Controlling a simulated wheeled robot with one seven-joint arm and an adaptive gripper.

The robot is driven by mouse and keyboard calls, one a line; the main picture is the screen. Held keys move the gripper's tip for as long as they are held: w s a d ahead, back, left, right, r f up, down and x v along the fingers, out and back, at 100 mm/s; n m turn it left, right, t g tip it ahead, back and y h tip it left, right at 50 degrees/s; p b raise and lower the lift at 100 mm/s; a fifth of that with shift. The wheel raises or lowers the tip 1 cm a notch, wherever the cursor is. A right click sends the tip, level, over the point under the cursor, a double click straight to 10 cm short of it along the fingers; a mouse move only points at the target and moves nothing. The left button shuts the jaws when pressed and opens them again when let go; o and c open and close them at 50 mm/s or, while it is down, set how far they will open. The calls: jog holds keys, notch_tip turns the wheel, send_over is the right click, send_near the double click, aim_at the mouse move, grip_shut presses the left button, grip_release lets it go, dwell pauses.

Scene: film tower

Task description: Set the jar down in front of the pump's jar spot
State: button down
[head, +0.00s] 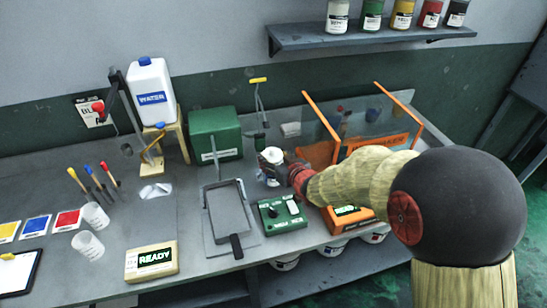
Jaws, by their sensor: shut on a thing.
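My gripper (272,172) is over the middle of the bench, shut on a small jar. The jar (272,155) shows a pale top; its lower part is hidden by the fingers. I cannot tell whether it touches the bench. A lever device with a red knob (98,107) and a thin dark arm stands at the back left, near the white water jug (152,92). It may be the pump; its jar spot cannot be made out clearly. The jar is well to the right of it.
A green box (214,134) stands left of my gripper. A grey tray with a handle (226,208) and a green control box (281,214) lie in front. An orange-framed clear case (350,135) is to the right. White cups (95,216) and a READY sign (152,260) are left.

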jog(key=shift+f+b, duration=0.35)
jog(key=shift+f, duration=0.1)
jog(key=c, duration=1)
grip_release()
jog(key=o, duration=0.3)
jog(key=shift+o, duration=0.2)
jog(key=shift+f, duration=0.1)
jog(key=shift+s, duration=0.1)
jog(key=v, duration=1.2)
